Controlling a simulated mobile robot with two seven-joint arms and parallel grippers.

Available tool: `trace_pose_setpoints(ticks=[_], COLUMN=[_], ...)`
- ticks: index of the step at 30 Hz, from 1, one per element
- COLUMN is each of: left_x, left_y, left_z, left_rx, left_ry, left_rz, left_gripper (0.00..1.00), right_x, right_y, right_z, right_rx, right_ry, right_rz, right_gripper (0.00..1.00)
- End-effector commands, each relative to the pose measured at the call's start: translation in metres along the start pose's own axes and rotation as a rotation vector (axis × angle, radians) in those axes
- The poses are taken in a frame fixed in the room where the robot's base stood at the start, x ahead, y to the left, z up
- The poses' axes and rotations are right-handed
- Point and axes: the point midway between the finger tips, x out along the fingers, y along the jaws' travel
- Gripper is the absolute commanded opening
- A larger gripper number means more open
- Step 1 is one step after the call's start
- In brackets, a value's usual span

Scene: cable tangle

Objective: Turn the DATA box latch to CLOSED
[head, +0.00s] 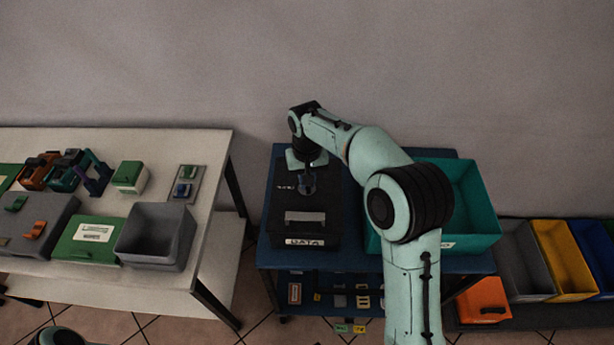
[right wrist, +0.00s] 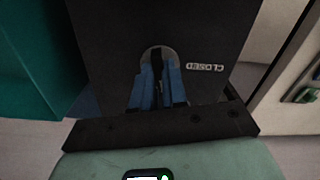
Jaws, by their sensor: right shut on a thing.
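The black DATA box (head: 270,238) stands on the blue table, with a white DATA label on its front and a grey handle on top. My right gripper (head: 307,186) reaches down onto the far part of its lid. In the right wrist view my blue fingers (right wrist: 158,88) are shut on the latch (right wrist: 157,56), a dark bar on a round grey disc. The bar runs up and down in that view. The word CLOSED (right wrist: 206,68) appears upside down to the right of the disc. Much of the latch is hidden between the fingers. My left gripper is out of view.
A teal bin (head: 480,205) stands right of the box on the blue table (head: 275,258). The white table (head: 205,215) at left holds a grey bin (head: 155,250) and several small parts. More coloured bins (head: 560,265) stand at far right.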

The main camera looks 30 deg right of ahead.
Motion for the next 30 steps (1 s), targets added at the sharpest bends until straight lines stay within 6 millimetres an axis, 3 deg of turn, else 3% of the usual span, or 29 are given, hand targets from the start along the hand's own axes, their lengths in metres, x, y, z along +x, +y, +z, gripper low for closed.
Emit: trace_pose_setpoints(ticks=[30], left_x=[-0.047], left_y=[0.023], left_z=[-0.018], left_rx=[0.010], left_ry=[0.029], left_rz=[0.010], left_gripper=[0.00], right_x=[-0.002], right_y=[0.000], right_z=[0.000], right_rx=[-0.958], right_ry=[-0.001], right_rz=[0.000], right_gripper=[0.00])
